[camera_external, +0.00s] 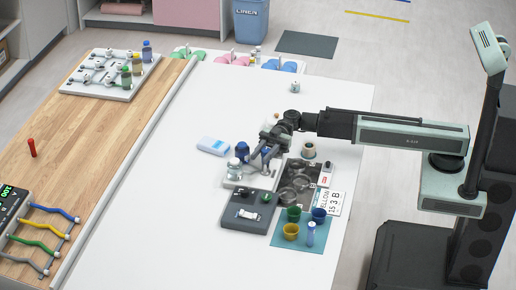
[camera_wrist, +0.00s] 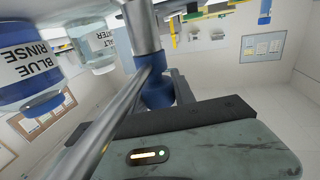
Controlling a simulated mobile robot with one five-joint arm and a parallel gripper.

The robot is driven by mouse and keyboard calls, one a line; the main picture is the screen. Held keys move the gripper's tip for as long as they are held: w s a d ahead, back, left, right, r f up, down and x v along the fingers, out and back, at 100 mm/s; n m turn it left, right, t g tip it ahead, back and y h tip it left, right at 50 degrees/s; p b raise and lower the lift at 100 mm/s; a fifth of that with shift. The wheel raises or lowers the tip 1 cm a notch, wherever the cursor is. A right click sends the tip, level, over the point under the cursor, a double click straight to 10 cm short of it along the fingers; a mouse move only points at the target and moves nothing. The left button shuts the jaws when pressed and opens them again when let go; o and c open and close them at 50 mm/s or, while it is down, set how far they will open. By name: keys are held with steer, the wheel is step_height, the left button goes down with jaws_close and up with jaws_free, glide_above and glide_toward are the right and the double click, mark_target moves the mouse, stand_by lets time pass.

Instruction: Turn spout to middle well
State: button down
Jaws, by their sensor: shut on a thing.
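My gripper (camera_external: 268,157) is low over the white table, beside the bottles. It is shut on the spout (camera_wrist: 118,108), a grey metal tube with a blue collar (camera_wrist: 154,92) between my fingers in the wrist view. The tube runs down to the lower left in that view. The round grey wells (camera_external: 301,182) sit in a dark tray just right of my gripper in the external view. Which well the spout points at cannot be told, as my gripper and arm cover part of it.
A blue rinse bottle (camera_wrist: 30,65) and a clear bottle (camera_wrist: 93,48) stand close by. A dark grey box (camera_external: 247,213) and a teal mat with coloured cups (camera_external: 291,232) lie in front. A beige-topped jar (camera_external: 308,149) stands behind the wells. The table's left part is clear.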

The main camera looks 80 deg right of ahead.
steer(key=shift+m+t, duration=0.4)
steer(key=shift+t, duration=0.2)
stand_by(0.5)
steer(key=m+t, duration=0.1)
steer(key=t+h, duration=0.1)
steer(key=shift+w+d+m+t+h, duration=0.1)
steer(key=shift+w+m+t+h, duration=0.05)
steer(key=shift+m+t+h, duration=0.2)
steer(key=shift+w+d+m+t+h, duration=0.15)
steer(key=shift+w+m+t+h, duration=0.05)
steer(key=shift+m+t+h, duration=0.7)
steer(key=shift+w+d+m+t+h, duration=0.1)
steer(key=shift+w+m+t+h, duration=0.15)
steer(key=shift+m+t+h, duration=0.65)
steer(key=shift+w+d+m+t+h, duration=0.2)
steer(key=shift+m+t+h, duration=0.4)
steer(key=shift+t, duration=0.55)
steer(key=c, duration=1)
jaws_free()
steer(key=shift+c, duration=0.2)
